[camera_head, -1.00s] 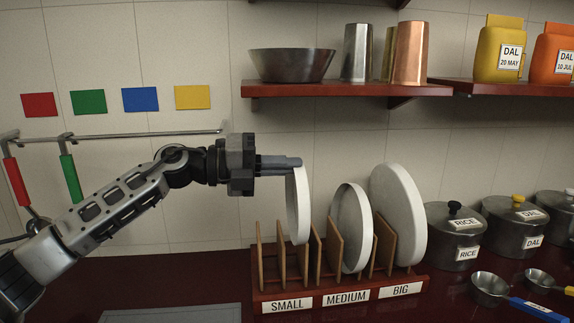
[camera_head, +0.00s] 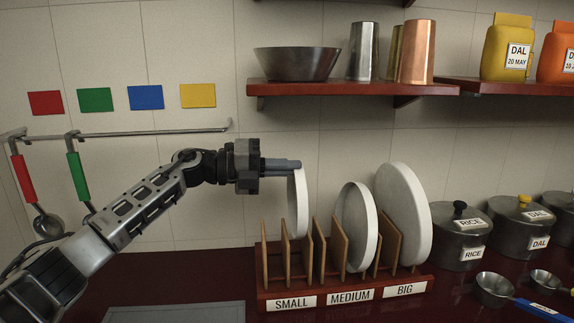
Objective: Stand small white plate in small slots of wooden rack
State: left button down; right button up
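My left gripper (camera_head: 290,164) is shut on the top edge of the small white plate (camera_head: 299,205). The plate hangs upright, seen nearly edge-on, over the SMALL part of the wooden rack (camera_head: 345,296). Its lower edge is among the tops of the SMALL dividers (camera_head: 288,247); I cannot tell whether it touches them or the rack's base. A medium white plate (camera_head: 357,225) stands in the MEDIUM slots and a big white plate (camera_head: 405,210) stands in the BIG slots. My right gripper is not in view.
A wooden shelf (camera_head: 350,89) with a metal bowl (camera_head: 296,63) and cups hangs above the rack. Lidded pots (camera_head: 460,240) and measuring cups (camera_head: 494,289) stand at the right. Ladles (camera_head: 47,224) hang from a rail at the left.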

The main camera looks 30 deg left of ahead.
pick_arm(q)
jog(key=shift+f+b, duration=2.9)
jog(key=shift+f, duration=1.75)
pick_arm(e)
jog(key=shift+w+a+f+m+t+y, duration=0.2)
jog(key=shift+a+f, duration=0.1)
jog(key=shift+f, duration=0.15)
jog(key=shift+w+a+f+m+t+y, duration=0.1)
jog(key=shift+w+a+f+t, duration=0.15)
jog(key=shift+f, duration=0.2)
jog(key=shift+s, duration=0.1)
pick_arm(q)
jog(key=c, duration=1.6)
grip_release()
jog(key=shift+c, duration=0.4)
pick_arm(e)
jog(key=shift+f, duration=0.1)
